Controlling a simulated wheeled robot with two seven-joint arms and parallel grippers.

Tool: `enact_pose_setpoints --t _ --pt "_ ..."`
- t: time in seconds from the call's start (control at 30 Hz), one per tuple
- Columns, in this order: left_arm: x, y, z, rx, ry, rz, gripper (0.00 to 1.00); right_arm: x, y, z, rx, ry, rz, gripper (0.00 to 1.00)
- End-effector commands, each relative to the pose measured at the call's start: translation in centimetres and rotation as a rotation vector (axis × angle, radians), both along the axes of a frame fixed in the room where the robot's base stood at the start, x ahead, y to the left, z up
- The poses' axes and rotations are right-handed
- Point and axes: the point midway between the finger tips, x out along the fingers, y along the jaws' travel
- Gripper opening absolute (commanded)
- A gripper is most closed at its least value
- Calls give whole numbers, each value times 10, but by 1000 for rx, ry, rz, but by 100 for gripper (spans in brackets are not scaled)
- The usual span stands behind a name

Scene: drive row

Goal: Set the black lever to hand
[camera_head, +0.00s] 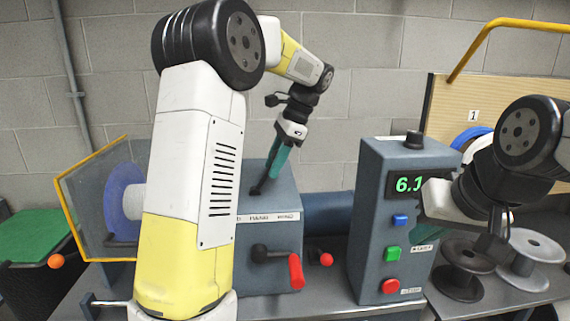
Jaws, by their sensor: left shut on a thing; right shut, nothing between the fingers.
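The black lever (262,183) stands on top of the blue-grey machine housing (255,277), above a white label strip (268,217). It leans, its upper end to the right of its foot. The label's lettering is too small to read surely, and my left arm hides its left part. My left gripper (277,162), with teal fingers, reaches down from above and is shut on the upper part of the lever. The fingers hide the lever's top end.
A control box (372,220) with a green display and coloured buttons stands right of the housing. A red-handled crank (296,271) sticks out in front. A yellow-framed guard (85,215) and blue spool (120,200) are left. Grey spools (527,262) stand at the right.

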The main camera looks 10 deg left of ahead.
Motion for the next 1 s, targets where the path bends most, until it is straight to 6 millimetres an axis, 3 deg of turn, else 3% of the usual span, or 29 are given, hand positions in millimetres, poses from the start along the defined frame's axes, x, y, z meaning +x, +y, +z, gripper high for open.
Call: enact_pose_setpoints --t 1.0 --pt "-1 5 4 -48 -19 2 0 0 0 0 0 0 0 0"
